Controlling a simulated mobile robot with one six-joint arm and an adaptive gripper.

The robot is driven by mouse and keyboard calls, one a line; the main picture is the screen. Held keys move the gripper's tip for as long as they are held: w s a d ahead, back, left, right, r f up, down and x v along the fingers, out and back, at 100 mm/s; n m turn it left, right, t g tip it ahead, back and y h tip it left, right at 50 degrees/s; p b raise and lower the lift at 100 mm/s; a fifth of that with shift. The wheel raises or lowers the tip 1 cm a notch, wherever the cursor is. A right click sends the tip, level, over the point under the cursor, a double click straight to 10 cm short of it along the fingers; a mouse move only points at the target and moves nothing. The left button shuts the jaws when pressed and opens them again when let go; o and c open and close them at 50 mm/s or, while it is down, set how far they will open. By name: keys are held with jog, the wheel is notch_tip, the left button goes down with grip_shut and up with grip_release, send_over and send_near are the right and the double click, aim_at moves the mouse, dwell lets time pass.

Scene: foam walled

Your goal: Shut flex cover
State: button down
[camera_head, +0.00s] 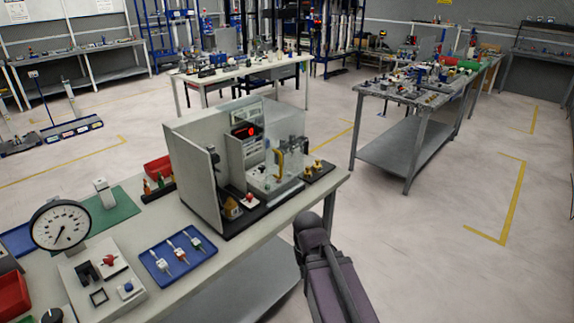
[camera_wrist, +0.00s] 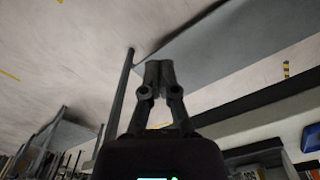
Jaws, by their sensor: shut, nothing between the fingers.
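A bench machine stands at the right end of the near bench in the head view, between grey foam walls (camera_head: 190,165). It has a red-lit display and a clear cover (camera_head: 287,140) with a yellow handle (camera_head: 279,166) at its front right. The cover looks see-through; I cannot tell how far it stands open. My gripper (camera_wrist: 158,68) shows in the wrist view with its fingers shut together and empty, apart from any object. In the head view my arm is at the lower middle, right of the bench; its fingers cannot be made out there.
The near bench (camera_head: 218,258) also holds a dial gauge (camera_head: 61,226), a blue tray (camera_head: 177,254) with small parts and red bins (camera_head: 158,168). Another bench (camera_head: 395,93) stands at right. The floor (camera_head: 430,240) right of my arm is clear.

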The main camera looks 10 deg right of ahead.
dwell(0.3)
jog(key=w+d+r+m+t+y, duration=0.1)
jog(key=w+r+y, duration=0.2)
jog(key=w+y, duration=0.35)
jog(key=w+d+r+m+t+y, duration=0.1)
jog(key=w+r+y, duration=0.2)
jog(key=w, duration=0.6)
jog(key=w+d+r+m+t+y, duration=0.2)
jog(key=w+d+r+t+y, duration=0.2)
jog(key=w+d+r+y, duration=0.3)
jog(key=w+d+r, duration=0.4)
jog(key=d+r, duration=0.1)
jog(key=shift+d, duration=0.25)
jog(key=shift+a+r, duration=0.1)
jog(key=shift+a, duration=0.05)
